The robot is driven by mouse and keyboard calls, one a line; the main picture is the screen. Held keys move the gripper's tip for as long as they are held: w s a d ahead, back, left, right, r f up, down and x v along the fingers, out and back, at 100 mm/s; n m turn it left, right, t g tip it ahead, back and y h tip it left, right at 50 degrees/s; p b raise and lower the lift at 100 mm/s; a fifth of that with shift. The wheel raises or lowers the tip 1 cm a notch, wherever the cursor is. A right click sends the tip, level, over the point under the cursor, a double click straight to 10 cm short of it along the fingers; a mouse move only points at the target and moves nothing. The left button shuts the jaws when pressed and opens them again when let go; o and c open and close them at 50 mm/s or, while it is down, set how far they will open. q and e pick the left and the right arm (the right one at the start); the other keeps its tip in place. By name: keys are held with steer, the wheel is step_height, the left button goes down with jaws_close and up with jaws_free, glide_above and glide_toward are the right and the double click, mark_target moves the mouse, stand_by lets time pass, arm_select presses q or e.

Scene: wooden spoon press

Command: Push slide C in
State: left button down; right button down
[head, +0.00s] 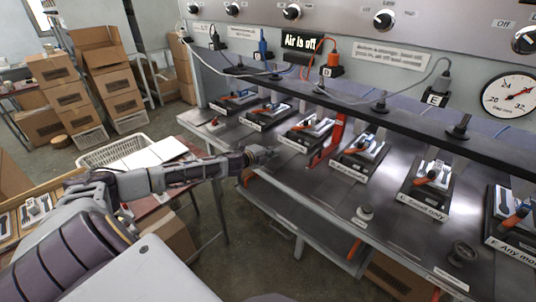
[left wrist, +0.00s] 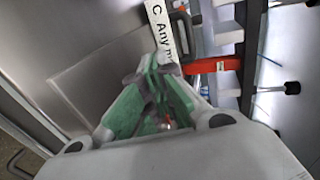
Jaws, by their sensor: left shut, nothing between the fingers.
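Slide C (head: 312,128) is a dark base with a pale metal block and an orange-and-grey part, on the sloping metal bench. Its white label (head: 290,143) is at its front edge; the label reads "C. Any m..." in the left wrist view (left wrist: 163,25). My left gripper (head: 264,154) is in front of and left of that label. Its green fingers (left wrist: 154,68) are shut and empty, with the tips near the label's lower end. I cannot tell whether they touch anything. Part of slide C shows beyond the label in the wrist view. My right gripper is out of view.
A red upright bracket (head: 330,140) stands just right of slide C. Similar slides flank it, including one (head: 361,152) to the right. A dark rail (head: 345,100) runs above them. A table with a white basket (head: 115,150) is at the left.

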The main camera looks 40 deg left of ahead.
arm_select(q)
steer(key=shift+s, duration=0.35)
steer(key=shift+s+a+r, duration=0.1)
steer(key=shift+s+r, duration=0.1)
steer(key=shift+s, duration=0.25)
steer(key=shift+s+r, duration=0.1)
steer(key=shift+s, duration=0.15)
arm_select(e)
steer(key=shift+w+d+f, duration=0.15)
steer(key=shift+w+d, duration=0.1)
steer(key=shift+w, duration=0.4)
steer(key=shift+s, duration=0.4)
arm_select(q)
steer(key=shift+s, duration=0.2)
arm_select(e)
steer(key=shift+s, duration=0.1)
